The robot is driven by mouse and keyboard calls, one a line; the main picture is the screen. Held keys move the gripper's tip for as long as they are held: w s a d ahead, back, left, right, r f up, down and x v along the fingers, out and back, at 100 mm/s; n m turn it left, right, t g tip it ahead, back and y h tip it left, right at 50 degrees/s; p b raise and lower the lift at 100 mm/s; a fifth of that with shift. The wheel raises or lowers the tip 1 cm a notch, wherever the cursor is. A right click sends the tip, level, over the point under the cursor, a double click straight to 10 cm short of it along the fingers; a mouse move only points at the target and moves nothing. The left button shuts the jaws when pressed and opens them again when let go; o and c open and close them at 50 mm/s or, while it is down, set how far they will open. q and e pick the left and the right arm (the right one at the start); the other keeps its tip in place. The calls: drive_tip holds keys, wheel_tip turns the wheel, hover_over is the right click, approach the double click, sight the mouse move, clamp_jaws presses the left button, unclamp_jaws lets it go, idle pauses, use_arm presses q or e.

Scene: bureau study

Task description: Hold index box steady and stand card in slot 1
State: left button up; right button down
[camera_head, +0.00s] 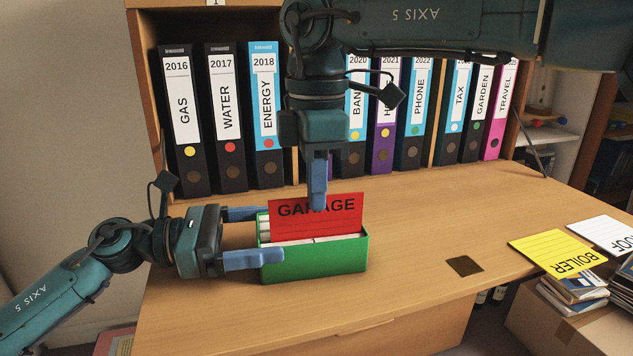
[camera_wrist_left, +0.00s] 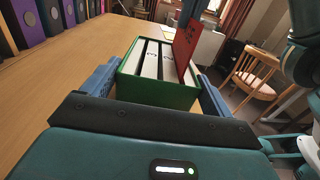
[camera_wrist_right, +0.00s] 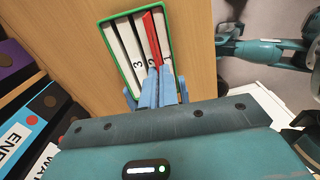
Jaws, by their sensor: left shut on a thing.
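The green index box (camera_head: 315,258) stands on the desk with its pale dividers upright. My left gripper (camera_head: 240,237) is shut on the box, with one blue finger on each side of its left end. The red GARAGE card (camera_head: 345,213) stands upright with its lower part inside the box and its top above the rim. My right gripper (camera_head: 318,205) points down from above and is shut on the card's top edge. In the right wrist view the card (camera_wrist_right: 152,35) rises beside dividers numbered 3 and 2. Its bottom edge is hidden, and the exact slot is unclear.
A row of labelled binders (camera_head: 226,120) stands behind the box. A dark square (camera_head: 464,266) lies on the desk to the right. A yellow BOILER card (camera_head: 556,254) and a white card (camera_head: 606,234) lie at the right. Desk between box and binders is clear.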

drive_tip(key=shift+f, duration=0.75)
idle(0.4)
drive_tip(key=c, duration=2.1)
unclamp_jaws()
drive_tip(key=o, duration=0.4)
drive_tip(key=o, duration=0.6)
drive_tip(key=shift+c, duration=0.2)
drive_tip(key=shift+r, duration=4.05)
